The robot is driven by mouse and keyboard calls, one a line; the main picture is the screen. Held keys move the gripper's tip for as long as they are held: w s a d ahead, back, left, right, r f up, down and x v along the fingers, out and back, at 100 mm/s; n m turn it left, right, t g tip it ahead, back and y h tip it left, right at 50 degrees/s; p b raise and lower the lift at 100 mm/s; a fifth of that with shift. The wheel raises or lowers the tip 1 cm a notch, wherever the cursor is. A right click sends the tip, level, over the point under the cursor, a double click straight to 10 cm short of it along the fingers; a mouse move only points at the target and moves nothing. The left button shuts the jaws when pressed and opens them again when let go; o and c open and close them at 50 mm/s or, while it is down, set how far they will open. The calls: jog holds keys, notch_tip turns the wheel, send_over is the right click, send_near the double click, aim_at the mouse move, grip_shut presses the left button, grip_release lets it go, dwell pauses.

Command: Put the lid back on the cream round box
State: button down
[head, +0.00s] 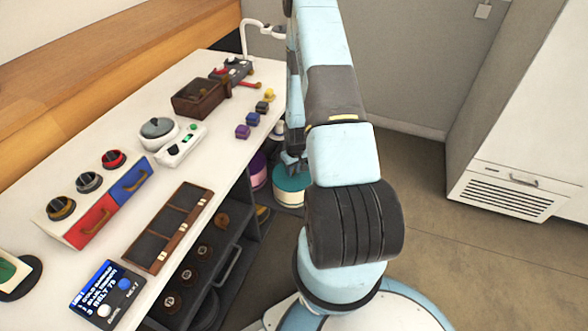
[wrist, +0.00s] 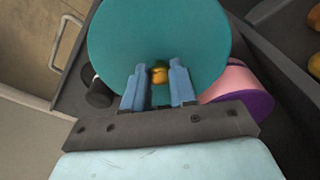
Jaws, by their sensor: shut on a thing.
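My gripper (wrist: 157,84) is shut on the small brass knob (wrist: 159,74) of a round teal lid (wrist: 155,28), seen from above in the wrist view. The teal lid also shows in the head view (head: 294,180), low beside the counter, with my gripper (head: 291,164) above it. The cream round box (head: 289,198) shows as a pale wall directly under the lid. The lid looks level and over the box. I cannot tell whether it is fully seated or slightly above the rim. In the wrist view the lid hides the box.
A pink round box with purple (wrist: 240,90) stands close beside the lid. The dark shelf unit (head: 225,250) under the white counter (head: 60,190) is just left. The counter holds drawers, a tray and small blocks. Open floor (head: 430,220) lies to the right.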

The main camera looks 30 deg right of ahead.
jog(key=shift+c, duration=1.8)
grip_release()
jog(key=shift+r, duration=0.1)
jog(key=shift+r, duration=3.45)
grip_shut()
jog(key=shift+f, duration=3)
jog(key=shift+r, duration=0.1)
